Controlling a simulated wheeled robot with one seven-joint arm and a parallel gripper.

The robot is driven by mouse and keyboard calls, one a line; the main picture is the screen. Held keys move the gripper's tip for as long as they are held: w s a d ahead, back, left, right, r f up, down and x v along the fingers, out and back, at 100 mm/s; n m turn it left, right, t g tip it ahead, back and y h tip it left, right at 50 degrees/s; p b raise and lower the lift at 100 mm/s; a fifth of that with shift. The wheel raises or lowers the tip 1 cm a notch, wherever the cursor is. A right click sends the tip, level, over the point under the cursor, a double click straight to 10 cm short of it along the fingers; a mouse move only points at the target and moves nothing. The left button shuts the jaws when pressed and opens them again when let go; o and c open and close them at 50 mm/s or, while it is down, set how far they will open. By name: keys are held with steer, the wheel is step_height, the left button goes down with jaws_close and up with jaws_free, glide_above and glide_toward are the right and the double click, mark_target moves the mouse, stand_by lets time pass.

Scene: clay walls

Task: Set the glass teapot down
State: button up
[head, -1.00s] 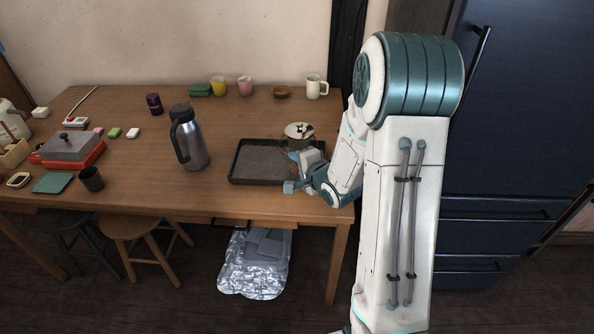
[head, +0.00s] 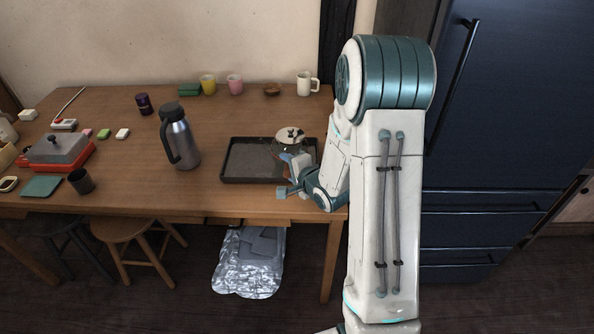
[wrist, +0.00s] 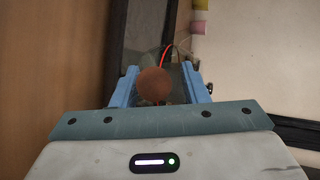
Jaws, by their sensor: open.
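The glass teapot (head: 290,137), with a pale lid and dark knob, is over the right end of the dark tray (head: 250,180). Its lower part is partly hidden by my gripper, and I cannot tell clearly whether its base touches the tray. My gripper (wrist: 160,72) is at the near right side of the teapot. In the wrist view its two blue fingers are apart, with a round brown knob (wrist: 155,85) between and in front of them. A gap shows beside the knob; contact is not clear.
A steel jug (head: 182,142) stands left of the tray. Yellow, pink and white mugs (head: 304,84) and a small brown bowl (head: 271,89) line the back. A red grill (head: 57,152) and dark cup (head: 81,181) are at left. The table (head: 120,165) is bare between them.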

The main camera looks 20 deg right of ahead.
steer(key=s+d+r+n+g+h+b, duration=0.25)
steer(key=s+d+h+b, duration=0.3)
steer(key=s+b, duration=0.6)
steer(key=s+a+f+n+g+y, duration=0.1)
steer(key=s+a+n+g, duration=0.2)
steer(key=s+n, duration=0.3)
steer(key=s+a+f+n+g, duration=0.2)
steer(key=s+a+n+g, duration=0.2)
steer(key=s, duration=0.7)
steer(key=shift+n+g+y, duration=0.35)
steer(key=shift+n+g, duration=0.8)
steer(key=shift+a, duration=0.1)
